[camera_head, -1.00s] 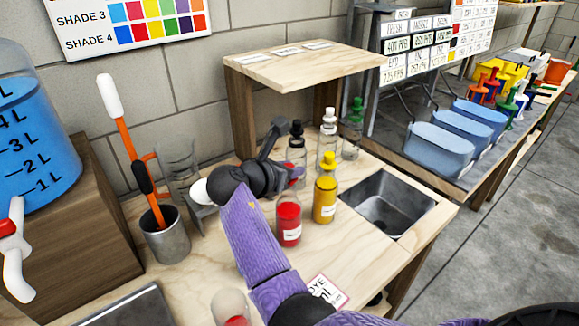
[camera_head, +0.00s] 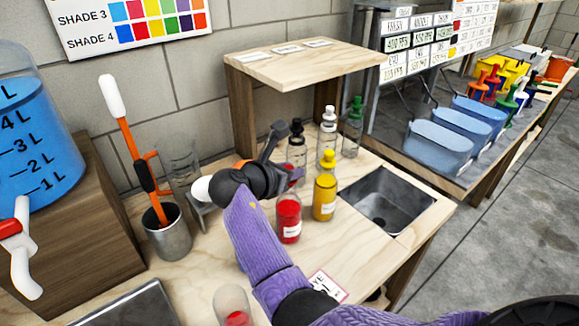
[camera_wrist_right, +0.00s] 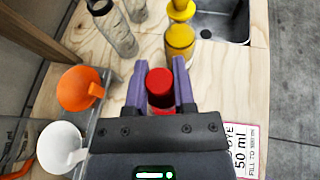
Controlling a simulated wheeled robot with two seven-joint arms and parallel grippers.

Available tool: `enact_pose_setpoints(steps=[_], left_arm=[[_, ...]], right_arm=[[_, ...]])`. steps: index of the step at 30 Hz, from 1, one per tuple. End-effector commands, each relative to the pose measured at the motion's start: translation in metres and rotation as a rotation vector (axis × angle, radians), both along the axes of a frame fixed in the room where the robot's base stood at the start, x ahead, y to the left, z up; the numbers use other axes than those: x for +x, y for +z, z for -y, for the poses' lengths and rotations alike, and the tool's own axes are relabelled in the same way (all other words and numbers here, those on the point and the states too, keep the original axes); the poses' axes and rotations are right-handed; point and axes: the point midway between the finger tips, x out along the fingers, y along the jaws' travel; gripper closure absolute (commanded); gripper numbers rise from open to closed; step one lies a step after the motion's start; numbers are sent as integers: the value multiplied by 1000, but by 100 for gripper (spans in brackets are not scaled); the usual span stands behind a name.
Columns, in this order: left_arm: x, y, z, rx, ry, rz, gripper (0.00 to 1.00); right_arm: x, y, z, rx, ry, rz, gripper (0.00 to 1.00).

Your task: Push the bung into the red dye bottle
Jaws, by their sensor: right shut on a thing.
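The red dye bottle (camera_head: 289,217) stands upright on the wooden bench, clear glass with red liquid and a white label. My right gripper (camera_head: 290,172) is directly above it, at its neck. In the right wrist view, my right gripper (camera_wrist_right: 159,88) is shut on the red bung (camera_wrist_right: 160,80), which sits between the two purple fingers. The bung is at the bottle's mouth; the gripper partly hides the neck, so I cannot tell how deep it sits. My left gripper is not in view.
A yellow dye bottle (camera_head: 325,198) stands close on the right, before a sink (camera_head: 382,205). Black, white and green-topped bottles (camera_head: 352,128) stand behind. Orange (camera_wrist_right: 80,88) and white (camera_wrist_right: 62,147) funnels sit left of the gripper. A glass with red liquid (camera_head: 233,308) is in front.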

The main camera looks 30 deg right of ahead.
Motion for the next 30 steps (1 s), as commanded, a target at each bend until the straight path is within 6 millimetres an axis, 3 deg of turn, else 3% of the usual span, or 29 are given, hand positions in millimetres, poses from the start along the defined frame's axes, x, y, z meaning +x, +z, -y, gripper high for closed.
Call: enact_pose_setpoints(steps=[16, 30], left_arm=[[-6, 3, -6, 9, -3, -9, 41], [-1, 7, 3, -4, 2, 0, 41]], right_arm=[[0, -4, 0, 0, 0, 0, 100], [0, -9, 0, 0, 1, 0, 100]])
